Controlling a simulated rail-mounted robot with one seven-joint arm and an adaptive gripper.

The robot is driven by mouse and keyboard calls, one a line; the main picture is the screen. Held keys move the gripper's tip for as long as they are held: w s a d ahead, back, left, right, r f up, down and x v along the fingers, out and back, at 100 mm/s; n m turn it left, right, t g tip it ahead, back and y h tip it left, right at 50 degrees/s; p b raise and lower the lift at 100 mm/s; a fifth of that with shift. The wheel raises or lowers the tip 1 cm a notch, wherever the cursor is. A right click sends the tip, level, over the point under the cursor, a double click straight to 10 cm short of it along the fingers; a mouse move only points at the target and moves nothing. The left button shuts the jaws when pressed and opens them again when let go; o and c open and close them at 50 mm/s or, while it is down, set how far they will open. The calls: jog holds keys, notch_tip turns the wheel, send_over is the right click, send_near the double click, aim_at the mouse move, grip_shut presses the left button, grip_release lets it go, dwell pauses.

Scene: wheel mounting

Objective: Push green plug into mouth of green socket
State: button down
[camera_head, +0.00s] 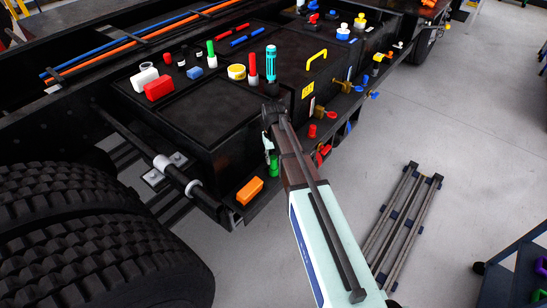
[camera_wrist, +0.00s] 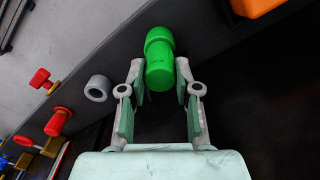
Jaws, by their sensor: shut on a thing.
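A bright green cylinder, taken as the green plug (camera_wrist: 160,68), sits between the two fingers of my gripper (camera_wrist: 160,74) in the wrist view. Its far end has a slightly wider section; I cannot tell whether that is part of the plug or the green socket. My gripper is shut on the plug. In the head view, the green piece (camera_head: 273,166) shows low beside the dark box's front side, just below my gripper (camera_head: 269,148). No separate green socket mouth can be made out.
An orange block (camera_head: 249,191) lies on the ledge to the left. In the wrist view, a grey ring (camera_wrist: 97,88) and red knobs (camera_wrist: 57,122) are on the left. Loose items crowd the box top (camera_head: 200,110). A large tyre (camera_head: 80,235) stands at lower left.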

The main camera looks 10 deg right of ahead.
jog(key=c, duration=0.7)
grip_release()
jog(key=shift+c, duration=0.2)
notch_tip(320, 180, up, 12)
jog(key=s+f+m+g, duration=0.1)
jog(key=s+f+g, duration=0.1)
jog(key=s+f, duration=2.6)
jog(key=s+f+g, duration=0.2)
jog(key=s+f, duration=0.3)
jog(key=s, duration=0.6)
jog(key=s+f+g, duration=0.2)
jog(key=s+f, duration=0.4)
jog(key=s, duration=0.6)
jog(key=shift+f+g, duration=0.2)
jog(key=shift+g, duration=0.2)
